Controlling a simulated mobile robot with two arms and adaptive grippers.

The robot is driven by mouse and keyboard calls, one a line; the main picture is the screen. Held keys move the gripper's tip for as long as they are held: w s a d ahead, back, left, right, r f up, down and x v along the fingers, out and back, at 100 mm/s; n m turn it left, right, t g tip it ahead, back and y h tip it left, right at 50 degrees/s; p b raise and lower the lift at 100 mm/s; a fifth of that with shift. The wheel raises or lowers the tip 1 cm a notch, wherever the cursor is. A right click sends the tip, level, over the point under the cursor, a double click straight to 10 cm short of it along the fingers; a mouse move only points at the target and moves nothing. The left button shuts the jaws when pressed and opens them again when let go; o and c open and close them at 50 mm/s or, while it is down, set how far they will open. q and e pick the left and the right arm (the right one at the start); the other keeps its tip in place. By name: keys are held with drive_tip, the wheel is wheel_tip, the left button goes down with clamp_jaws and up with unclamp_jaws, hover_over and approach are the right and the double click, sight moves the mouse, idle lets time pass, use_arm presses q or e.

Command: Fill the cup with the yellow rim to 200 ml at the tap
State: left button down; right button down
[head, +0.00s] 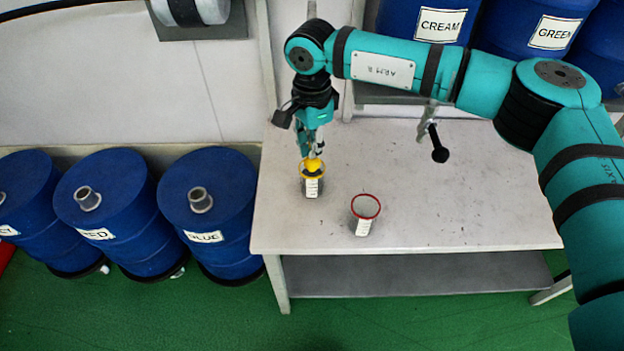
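The cup with the yellow rim (313,187) stands near the left end of the table, a pale label with marks on its front. My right gripper (313,151) points down over this cup, its fingertips at or just above the rim. The fingers overlap the rim's far side, so I cannot tell whether they hold it. A yellow patch shows at the fingertips, and the cup's contents are hidden. A tap (427,121) with a black handle (439,151) hangs above the table's back edge, below the CREAM drum (425,22). My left gripper is not in view.
A red-rimmed cup (364,216) stands right of the yellow-rimmed one on the grey table (470,215). Blue drums (217,222) stand left on the green floor. A GREEN drum (535,25) is at the upper right. The table's right half is clear.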

idle(0.4)
wheel_tip(320, 180, up, 10)
drive_tip(key=p, duration=0.4)
idle(0.8)
